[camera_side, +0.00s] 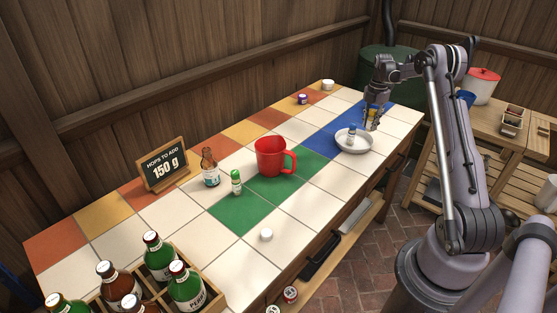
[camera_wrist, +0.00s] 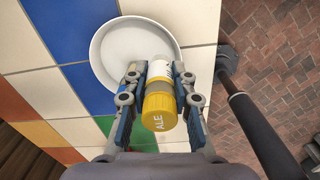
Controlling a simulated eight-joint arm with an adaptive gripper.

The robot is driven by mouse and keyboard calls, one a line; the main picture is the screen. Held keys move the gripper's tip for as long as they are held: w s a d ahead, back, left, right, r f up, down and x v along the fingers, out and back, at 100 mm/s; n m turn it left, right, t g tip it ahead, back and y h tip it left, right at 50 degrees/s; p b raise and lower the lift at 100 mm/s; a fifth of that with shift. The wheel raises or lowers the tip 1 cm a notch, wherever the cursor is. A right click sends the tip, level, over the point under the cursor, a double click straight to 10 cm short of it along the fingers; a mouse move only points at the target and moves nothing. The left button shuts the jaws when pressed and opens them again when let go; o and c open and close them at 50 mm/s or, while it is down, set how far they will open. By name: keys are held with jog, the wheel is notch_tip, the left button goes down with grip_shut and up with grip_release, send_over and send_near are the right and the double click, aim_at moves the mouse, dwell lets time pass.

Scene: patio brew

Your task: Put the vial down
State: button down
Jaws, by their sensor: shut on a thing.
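The vial with a yellow cap marked ALE (camera_wrist: 160,108) is between the fingers of my gripper (camera_wrist: 155,85). In the side view my gripper (camera_side: 372,115) is at the far end of the table, beside and behind the shallow white dish (camera_side: 353,147). The dish also shows in the wrist view (camera_wrist: 112,42), just beyond the held vial. A small white vial with a blue band (camera_side: 351,131) stands in the dish. The lower end of the held vial is partly hidden, so I cannot tell whether it touches anything.
A red mug (camera_side: 270,158), a green-capped vial (camera_side: 236,182) and a brown bottle (camera_side: 210,168) stand mid-table. A wooden crate of bottles (camera_side: 214,287) is at the near end. A sign (camera_side: 162,165) stands at the back. White tiles right of the dish are clear.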

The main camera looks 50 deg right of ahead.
jog(key=w, duration=0.1)
jog(key=w+f, duration=0.2)
jog(key=shift+w+a+f, duration=0.1)
jog(key=shift+w+a, duration=0.1)
jog(key=shift+a, duration=0.15)
jog(key=shift+f, duration=1.95)
jog(key=shift+f, duration=0.2)
jog(key=c, duration=1.1)
grip_release()
jog(key=shift+r, duration=0.15)
